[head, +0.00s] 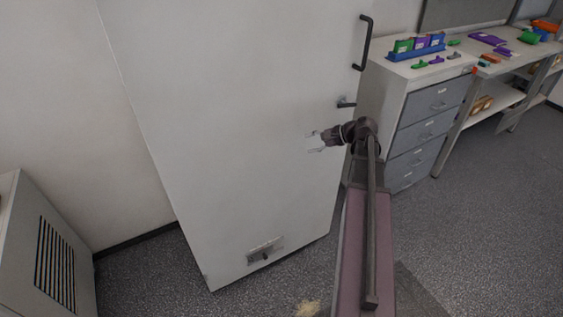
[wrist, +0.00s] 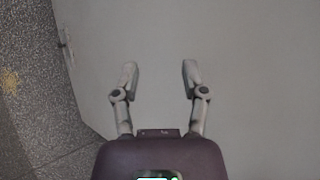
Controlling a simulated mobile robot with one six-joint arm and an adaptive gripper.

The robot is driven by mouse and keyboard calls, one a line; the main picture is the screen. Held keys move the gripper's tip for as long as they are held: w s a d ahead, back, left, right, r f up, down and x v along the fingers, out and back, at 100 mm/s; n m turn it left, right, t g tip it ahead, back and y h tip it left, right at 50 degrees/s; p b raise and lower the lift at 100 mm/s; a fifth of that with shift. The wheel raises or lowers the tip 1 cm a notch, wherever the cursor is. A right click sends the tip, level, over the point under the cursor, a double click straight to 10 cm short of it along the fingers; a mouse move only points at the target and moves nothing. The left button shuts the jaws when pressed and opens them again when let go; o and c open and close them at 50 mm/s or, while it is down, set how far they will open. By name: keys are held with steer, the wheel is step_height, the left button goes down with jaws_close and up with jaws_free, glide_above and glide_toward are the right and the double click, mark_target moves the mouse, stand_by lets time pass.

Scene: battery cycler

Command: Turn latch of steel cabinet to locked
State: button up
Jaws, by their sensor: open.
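The tall pale steel cabinet (head: 235,130) stands in the middle of the head view. A small dark latch-like lever (head: 345,103) sits near its right edge, below the black bar handle (head: 364,43). A metal plate with a dark knob (head: 265,251) is low on the cabinet front. I cannot tell which of these is the task's latch, nor its setting. My gripper (head: 314,142) is open and empty in front of the cabinet, below and left of the lever. In the wrist view my gripper (wrist: 159,74) faces the bare cabinet face (wrist: 240,70), with a small fitting (wrist: 65,42) at the left.
A drawer unit (head: 428,124) stands right of the cabinet, with a blue rack (head: 417,51) and coloured pieces on top. A workbench (head: 500,68) runs beyond it. A vented box (head: 45,250) stands at the lower left. Speckled grey floor (head: 480,230) is clear at the right.

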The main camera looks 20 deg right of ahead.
steer(key=a+f+n+g, duration=0.2)
steer(key=a, duration=0.3)
steer(key=s+a+f+n+g+h+p, duration=0.1)
steer(key=a+n+g, duration=0.1)
steer(key=a, duration=0.4)
steer(key=shift+a+f+g, duration=0.25)
steer(key=shift+f+g, duration=0.1)
steer(key=shift+g, duration=0.15)
steer(key=shift+c, duration=0.2)
steer(key=m+t+h+b, duration=0.4)
steer(key=m+t+h, duration=0.45)
steer(key=t, duration=0.65)
glide_toward(349, 106)
steer(key=shift+s+d+m+y, duration=0.3)
steer(key=shift+s+m+y, duration=0.2)
steer(key=shift+s, duration=0.05)
steer(key=shift+s+d+m+y, duration=0.3)
steer(key=shift+s+m+y, duration=0.15)
steer(key=shift+s, duration=0.05)
steer(key=shift+w, duration=0.15)
steer(key=w, duration=0.9)
steer(key=w+a, duration=0.1)
steer(key=w, duration=0.3)
steer(key=shift+w, duration=0.25)
